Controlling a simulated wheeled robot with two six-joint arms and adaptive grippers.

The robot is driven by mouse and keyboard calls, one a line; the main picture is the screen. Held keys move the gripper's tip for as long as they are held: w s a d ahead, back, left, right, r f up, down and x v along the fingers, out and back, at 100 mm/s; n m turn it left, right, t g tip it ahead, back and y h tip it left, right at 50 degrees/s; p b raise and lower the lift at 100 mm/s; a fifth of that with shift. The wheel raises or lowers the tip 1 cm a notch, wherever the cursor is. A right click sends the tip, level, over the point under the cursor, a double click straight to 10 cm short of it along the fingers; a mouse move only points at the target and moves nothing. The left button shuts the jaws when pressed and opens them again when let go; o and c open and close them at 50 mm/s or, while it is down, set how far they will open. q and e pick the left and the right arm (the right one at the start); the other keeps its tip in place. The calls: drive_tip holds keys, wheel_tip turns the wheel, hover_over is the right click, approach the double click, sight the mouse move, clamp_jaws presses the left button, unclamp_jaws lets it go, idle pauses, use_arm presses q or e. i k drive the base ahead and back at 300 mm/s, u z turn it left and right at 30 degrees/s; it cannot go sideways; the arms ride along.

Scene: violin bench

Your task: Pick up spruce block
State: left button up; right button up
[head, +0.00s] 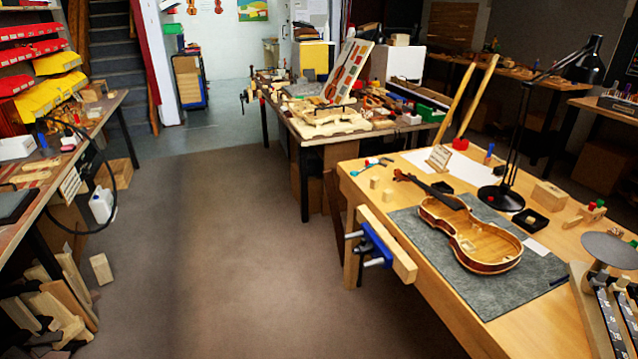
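I cannot tell for sure which piece is the spruce block. Two small pale wood blocks stand near the left edge of the right-hand workbench: a rear block (375,182) and a front block (388,195). A larger pale block (547,196) lies on the same bench, right of the black lamp base. Another pale block (101,269) stands alone on the floor at the left. Neither of my grippers is in view.
An open violin body (470,237) lies on a grey mat (505,308) on the workbench (450,327). A blue vise (375,245) sticks out from its left side. A black lamp (502,197) stands behind the violin. The brown floor (220,260) between the benches is clear.

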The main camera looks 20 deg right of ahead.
sight(388, 194)
drive_tip(key=u, duration=0.45)
drive_tip(key=i, duration=2.35)
drive_tip(key=z, duration=1.45)
drive_tip(key=i, duration=0.85)
drive_tip(key=z, duration=0.9)
